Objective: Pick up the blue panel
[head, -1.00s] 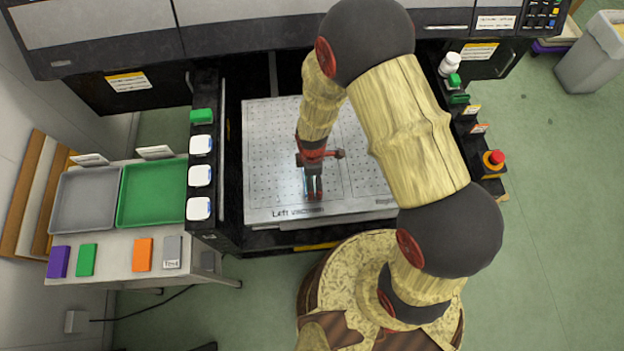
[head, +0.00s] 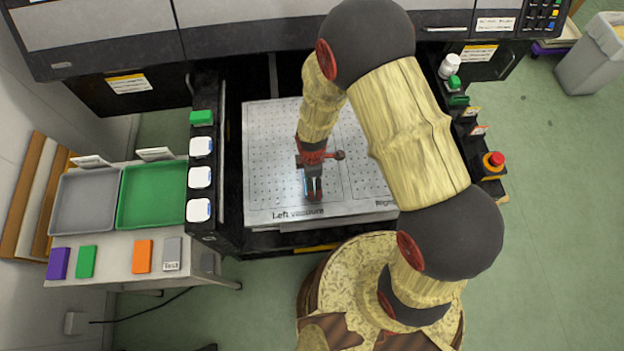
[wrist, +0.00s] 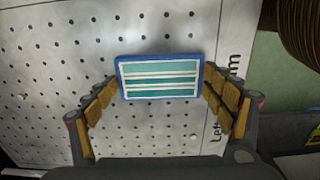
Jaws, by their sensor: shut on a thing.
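The blue panel (wrist: 160,77) is a small flat rectangle with a blue rim and teal and white stripes. In the wrist view it sits between the fingers of my gripper (wrist: 160,92), which touch its two short ends. In the head view my gripper (head: 314,192) points down over the left part of the perforated white bed (head: 268,150). Only a thin bluish sliver of the panel shows there, and the fingers and wrist hide the rest. I cannot tell whether the panel rests on the bed or is slightly above it.
Ink bottles with white caps (head: 200,177) and a green cap line the black rail left of the bed. A green tray (head: 122,194) and a grey tray (head: 60,205) lie further left. A red emergency button (head: 496,158) stands at the right. The bed around my gripper is clear.

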